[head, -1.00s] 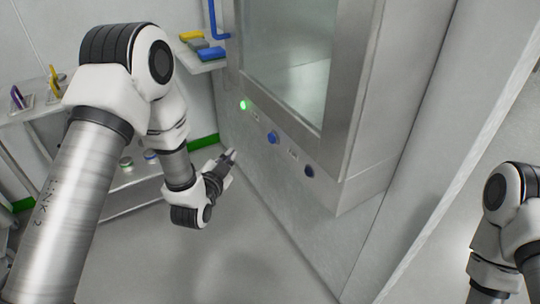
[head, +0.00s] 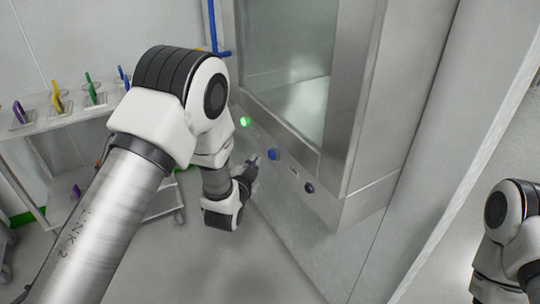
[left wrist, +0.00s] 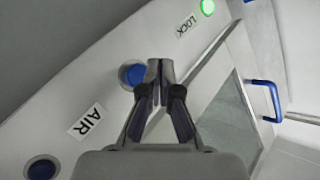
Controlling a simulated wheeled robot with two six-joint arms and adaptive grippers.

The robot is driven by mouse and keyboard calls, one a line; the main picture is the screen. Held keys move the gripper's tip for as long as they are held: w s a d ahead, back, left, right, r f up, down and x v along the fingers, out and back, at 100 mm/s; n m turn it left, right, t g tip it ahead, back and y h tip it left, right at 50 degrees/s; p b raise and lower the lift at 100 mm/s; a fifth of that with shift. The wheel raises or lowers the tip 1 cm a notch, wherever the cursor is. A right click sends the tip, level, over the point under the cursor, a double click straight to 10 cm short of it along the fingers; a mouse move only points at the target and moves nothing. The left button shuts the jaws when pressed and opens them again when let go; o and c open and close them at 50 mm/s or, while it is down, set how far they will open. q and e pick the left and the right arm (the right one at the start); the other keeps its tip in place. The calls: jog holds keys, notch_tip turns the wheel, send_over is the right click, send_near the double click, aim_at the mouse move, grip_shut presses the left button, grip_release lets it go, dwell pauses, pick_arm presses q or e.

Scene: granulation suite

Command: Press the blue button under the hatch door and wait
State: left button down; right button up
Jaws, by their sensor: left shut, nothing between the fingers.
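The blue button (head: 273,154) sits on the metal panel below the hatch door (head: 290,70), between a lit green lamp (head: 245,121) and a darker blue button (head: 309,188). My left gripper (head: 255,160) is shut and empty, just left of the blue button. In the left wrist view the closed fingertips (left wrist: 160,68) overlap the right edge of the blue button (left wrist: 131,75). I cannot tell whether they touch it. The button's label is not clear; an AIR label (left wrist: 86,120) lies between the two buttons. My right gripper is out of view.
The blue door handle (head: 212,28) stands out at the hatch's left side. A shelf rack (head: 45,122) with several coloured items is at the left. My right arm shows at the lower right. The floor below the panel is clear.

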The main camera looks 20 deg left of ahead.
pick_arm(q)
jog(key=shift+w+d, duration=0.6)
jog(key=shift+w+d, duration=0.1)
dwell(1.0)
jog(key=shift+w+d, duration=0.2)
jog(key=shift+w+d, duration=0.3)
jog(key=shift+w, duration=0.05)
dwell(0.8)
jog(key=shift+s+a, duration=0.6)
jog(key=shift+s, duration=0.05)
jog(key=s+a, duration=0.3)
jog(key=shift+s+a, duration=0.2)
jog(key=shift+s, duration=0.1)
dwell(0.4)
